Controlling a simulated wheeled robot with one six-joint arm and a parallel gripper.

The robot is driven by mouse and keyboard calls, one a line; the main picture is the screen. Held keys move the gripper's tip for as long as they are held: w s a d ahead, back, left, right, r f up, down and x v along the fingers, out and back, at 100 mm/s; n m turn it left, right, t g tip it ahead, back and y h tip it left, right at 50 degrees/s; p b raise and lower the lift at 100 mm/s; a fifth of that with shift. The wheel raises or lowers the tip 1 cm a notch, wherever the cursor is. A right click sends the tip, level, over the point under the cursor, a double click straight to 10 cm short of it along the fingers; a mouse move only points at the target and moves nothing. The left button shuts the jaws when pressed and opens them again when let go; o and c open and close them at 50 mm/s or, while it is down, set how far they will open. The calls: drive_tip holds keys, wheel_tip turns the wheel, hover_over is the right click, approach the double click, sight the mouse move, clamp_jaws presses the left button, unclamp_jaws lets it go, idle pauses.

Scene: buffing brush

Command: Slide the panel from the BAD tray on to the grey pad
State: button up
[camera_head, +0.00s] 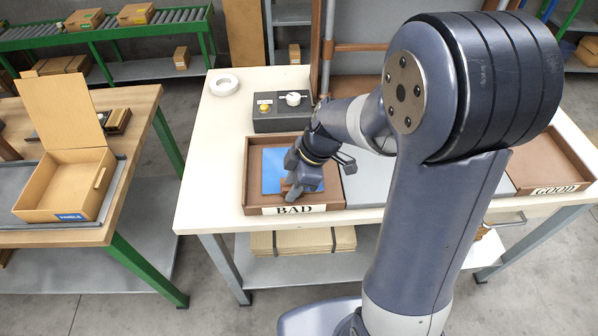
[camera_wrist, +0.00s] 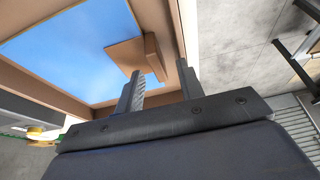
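The blue panel (camera_head: 273,163) lies flat in the brown BAD tray (camera_head: 251,194), and it fills much of the wrist view (camera_wrist: 70,52). A brown block with a raised rib (camera_wrist: 128,57) sits on the panel near one edge. My gripper (camera_head: 296,187) is over the front part of the tray. In the wrist view its two fingers (camera_wrist: 160,72) are apart, with the raised rib just beyond and roughly between their tips; I cannot tell whether they touch it. The grey pad (camera_head: 366,187) lies right of the tray, partly hidden by my arm.
The brown GOOD tray (camera_head: 548,158) is at the table's right end. A dark control box (camera_head: 283,118) with a yellow button stands behind the BAD tray, and a white ring (camera_head: 223,85) lies at the back left. An open cardboard box (camera_head: 65,183) is on the left table.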

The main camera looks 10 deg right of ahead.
drive_tip(key=shift+a+f, duration=0.1)
drive_tip(key=shift+f, duration=0.2)
drive_tip(key=shift+c, duration=0.3)
clamp_jaws()
